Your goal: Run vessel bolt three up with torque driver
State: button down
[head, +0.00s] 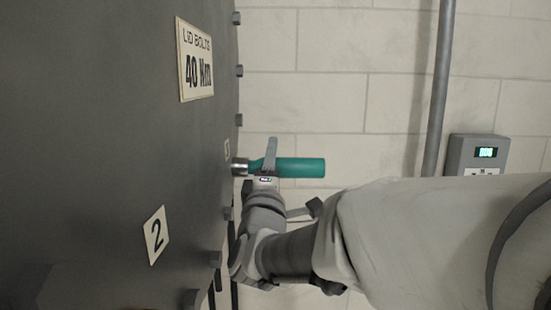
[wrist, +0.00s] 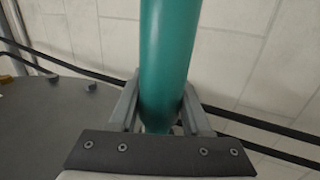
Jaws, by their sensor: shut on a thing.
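The torque driver (head: 300,168) has a teal handle and a metal socket end. In the head view it lies level, with its socket at the edge of the dark vessel (head: 120,150), beside a small number plate (head: 227,149) that is seen edge-on. The bolt there is hidden by the socket, so I cannot tell how fully it is seated. My gripper (head: 270,158) is shut around the driver near its socket end. In the wrist view the teal driver (wrist: 168,60) stands between the two fingers of my gripper (wrist: 160,110).
Several other bolts (head: 239,71) line the vessel edge. A "2" plate (head: 156,235) and a "LID BOLTS 40 Nm" sign (head: 195,60) are on the vessel. A pale block wall, a pipe (head: 438,90) and a grey box with a green display (head: 475,155) are behind.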

jog(key=shift+s+a+r, duration=0.1)
jog(key=shift+a+r, duration=0.05)
jog(key=shift+a, duration=0.15)
jog(key=d+b, duration=0.1)
jog(key=d, duration=0.5)
jog(key=shift+d, duration=0.15)
dwell(0.4)
